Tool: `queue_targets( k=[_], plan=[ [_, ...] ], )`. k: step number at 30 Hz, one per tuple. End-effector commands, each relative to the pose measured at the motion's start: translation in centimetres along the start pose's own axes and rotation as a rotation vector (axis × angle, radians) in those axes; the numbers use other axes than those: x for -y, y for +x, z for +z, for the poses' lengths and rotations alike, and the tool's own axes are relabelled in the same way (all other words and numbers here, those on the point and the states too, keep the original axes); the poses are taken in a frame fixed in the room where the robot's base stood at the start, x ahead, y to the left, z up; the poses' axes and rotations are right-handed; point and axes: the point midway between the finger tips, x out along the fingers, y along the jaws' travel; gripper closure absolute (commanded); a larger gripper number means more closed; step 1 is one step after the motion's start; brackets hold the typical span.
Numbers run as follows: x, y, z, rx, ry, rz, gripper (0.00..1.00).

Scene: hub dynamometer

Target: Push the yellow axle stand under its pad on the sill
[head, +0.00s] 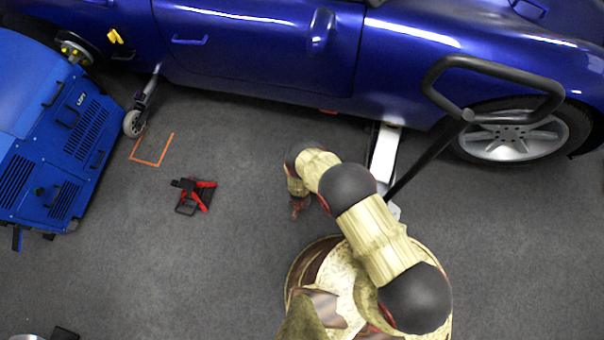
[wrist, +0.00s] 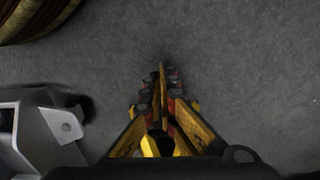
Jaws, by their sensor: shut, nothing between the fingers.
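I cannot make out a yellow axle stand for certain in either view. A small yellow object (head: 115,37) shows against the blue car's side at the upper left, too small to identify. The car's sill (head: 255,88) runs along the lower edge of its body, and its pad cannot be made out. My gripper (head: 298,208) is low over the open floor, left of the floor jack and clear of the car. In the wrist view my gripper (wrist: 161,72) has its yellow fingers together, with nothing between them and bare grey floor ahead.
A white floor jack (head: 385,150) with a black looped handle (head: 490,66) reaches under the car; its grey metal part (wrist: 40,135) shows in the wrist view. A red-and-black object (head: 195,195) lies on the floor near an orange corner marking (head: 153,163). A blue machine (head: 55,130) stands left.

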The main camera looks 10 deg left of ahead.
Motion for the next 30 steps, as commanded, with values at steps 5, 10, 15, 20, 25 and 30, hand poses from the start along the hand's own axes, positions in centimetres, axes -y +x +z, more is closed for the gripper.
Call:
queue_targets(
  k=[5,10,15,20,25,30],
  plan=[
    [-0.1,4.2,0.1,0.001,0.0,0.001,1.0],
    [0.1,5.2,-1.7,-0.001,0.003,-0.002,1.0],
    [0.0,5.1,-3.2,0.001,0.001,0.0,1.0],
    [0.0,4.8,-3.9,0.001,0.0,0.0,1.0],
    [0.0,4.7,-4.0,0.001,0.0,0.0,1.0],
    [0.0,4.7,-4.0,0.001,0.0,0.0,1.0]
  ],
)
